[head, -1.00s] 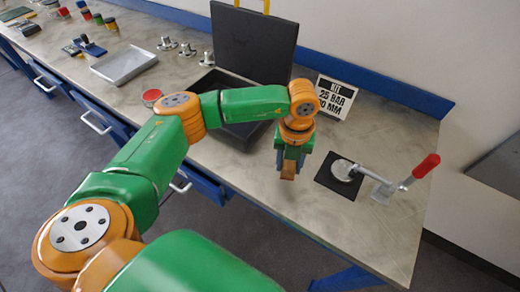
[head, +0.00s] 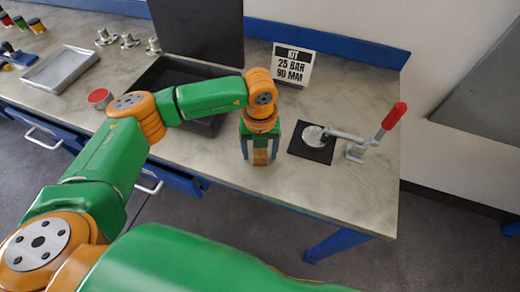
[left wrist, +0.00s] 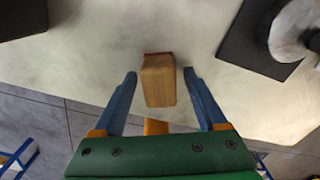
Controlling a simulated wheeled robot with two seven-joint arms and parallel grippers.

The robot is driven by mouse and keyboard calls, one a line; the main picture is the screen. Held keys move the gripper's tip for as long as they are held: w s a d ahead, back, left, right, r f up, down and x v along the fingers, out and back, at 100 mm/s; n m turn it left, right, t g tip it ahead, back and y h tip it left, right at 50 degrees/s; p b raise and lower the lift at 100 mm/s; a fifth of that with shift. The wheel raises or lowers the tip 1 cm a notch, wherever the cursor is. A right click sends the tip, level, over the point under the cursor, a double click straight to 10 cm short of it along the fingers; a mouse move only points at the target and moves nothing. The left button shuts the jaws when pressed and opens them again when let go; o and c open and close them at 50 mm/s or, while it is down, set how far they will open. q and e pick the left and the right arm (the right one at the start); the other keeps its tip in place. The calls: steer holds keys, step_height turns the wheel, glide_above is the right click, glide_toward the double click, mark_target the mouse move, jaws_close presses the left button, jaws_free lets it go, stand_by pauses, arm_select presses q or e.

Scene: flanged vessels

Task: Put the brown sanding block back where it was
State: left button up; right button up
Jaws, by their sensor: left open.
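The brown sanding block (head: 260,157) is a small wooden block near the front edge of the bench, left of the black square pad. My left gripper (head: 260,151) is above the bench with its two blue fingers spread, one on each side of the block. In the left wrist view the block (left wrist: 159,82) lies between the open fingers (left wrist: 160,75), with a gap on both sides. Its underside is hidden, so its contact with the bench is hard to judge. My right gripper does not show.
A toggle clamp with a red handle (head: 394,116) holds a metal disc over the black pad (head: 322,153). A sign (head: 292,65) stands behind. An open black case (head: 160,78), a red-topped round item (head: 99,97) and a metal tray (head: 62,70) are left.

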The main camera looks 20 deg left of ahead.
arm_select(q)
steer(key=shift+r, duration=0.3)
step_height(320, 180, up, 12)
steer(key=b, duration=0.1)
steer(key=shift+b, duration=0.3)
steer(key=shift+f, duration=0.15)
